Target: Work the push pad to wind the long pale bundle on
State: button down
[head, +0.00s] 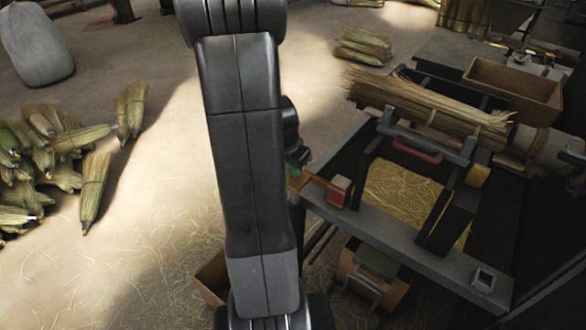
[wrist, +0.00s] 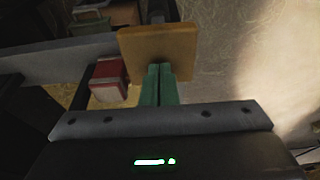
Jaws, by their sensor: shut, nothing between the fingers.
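The long pale bundle (head: 430,105) of straw lies across the top of the bench machine at right in the head view. The push pad looks to be the flat tan board (wrist: 158,48) in the wrist view, beside a red block (wrist: 110,78). The red block also shows on the bench's near left corner in the head view (head: 338,190). My gripper (wrist: 160,68) has its green fingers shut together with nothing between them. Its tips overlap the board's lower middle in the picture; I cannot tell whether they touch. In the head view my gripper (head: 297,178) is partly hidden behind my arm.
A grey frame with a red bar (head: 417,149) stands over a straw-filled opening (head: 395,195) in the bench. A wooden tray (head: 515,90) is behind at right. Finished brooms (head: 60,150) lie on the floor at left. Open floor lies between them and the bench.

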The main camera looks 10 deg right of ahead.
jog(key=shift+s+f+b, duration=0.1)
jog(key=shift+f+b, duration=1.55)
jog(key=shift+f, duration=0.2)
notch_tip(320, 180, up, 10)
jog(key=p, duration=0.6)
jog(key=shift+f, duration=0.2)
jog(key=shift+f, duration=0.15)
